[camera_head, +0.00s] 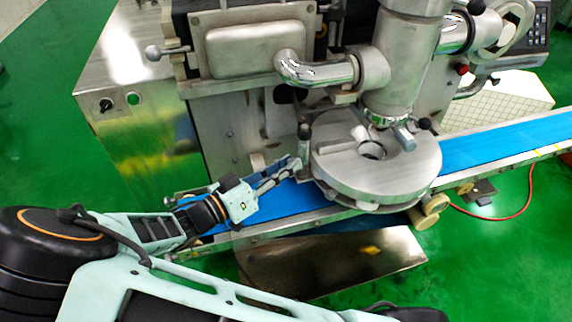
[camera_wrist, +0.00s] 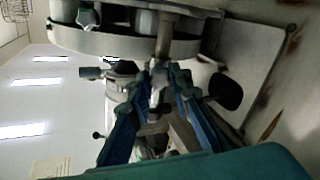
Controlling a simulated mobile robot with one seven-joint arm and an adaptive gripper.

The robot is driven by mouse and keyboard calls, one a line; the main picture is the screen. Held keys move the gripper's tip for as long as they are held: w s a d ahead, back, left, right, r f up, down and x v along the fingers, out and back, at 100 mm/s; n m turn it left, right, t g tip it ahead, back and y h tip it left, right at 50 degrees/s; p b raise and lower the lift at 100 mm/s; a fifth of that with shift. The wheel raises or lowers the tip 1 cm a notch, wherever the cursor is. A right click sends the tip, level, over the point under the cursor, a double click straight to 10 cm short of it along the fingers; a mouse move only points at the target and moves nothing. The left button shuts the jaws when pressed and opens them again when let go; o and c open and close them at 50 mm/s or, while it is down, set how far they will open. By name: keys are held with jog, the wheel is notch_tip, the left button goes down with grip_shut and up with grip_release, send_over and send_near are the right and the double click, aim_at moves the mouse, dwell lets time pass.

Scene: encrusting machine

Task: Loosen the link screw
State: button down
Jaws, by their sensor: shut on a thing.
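The link screw seems to be the slim metal post (camera_head: 304,146) at the left edge of the round metal disc housing (camera_head: 340,185). My gripper (camera_head: 293,167) reaches in from the left, low over the blue belt, with its fingertips at the post's lower part. In the wrist view, my gripper (camera_wrist: 157,88) is closed around a small metal piece at the end of a shaft (camera_wrist: 165,38) beside the round housing (camera_wrist: 120,42). The fingers hide most of the gripped part, and its thread cannot be seen.
The blue conveyor belt (camera_head: 490,148) runs under the housing. The steel machine body (camera_head: 235,125) stands behind, with a curved pipe (camera_head: 315,72) and a thick vertical cylinder (camera_head: 405,50) above. A dark knob (camera_wrist: 225,91) is close right of my fingers. Green floor lies in front.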

jog(key=shift+f+n+p, duration=0.15)
jog(key=shift+n+p, duration=4)
jog(key=shift+n, duration=13.15)
jog(key=c, duration=1.7)
grip_release()
jog(key=shift+c, duration=0.2)
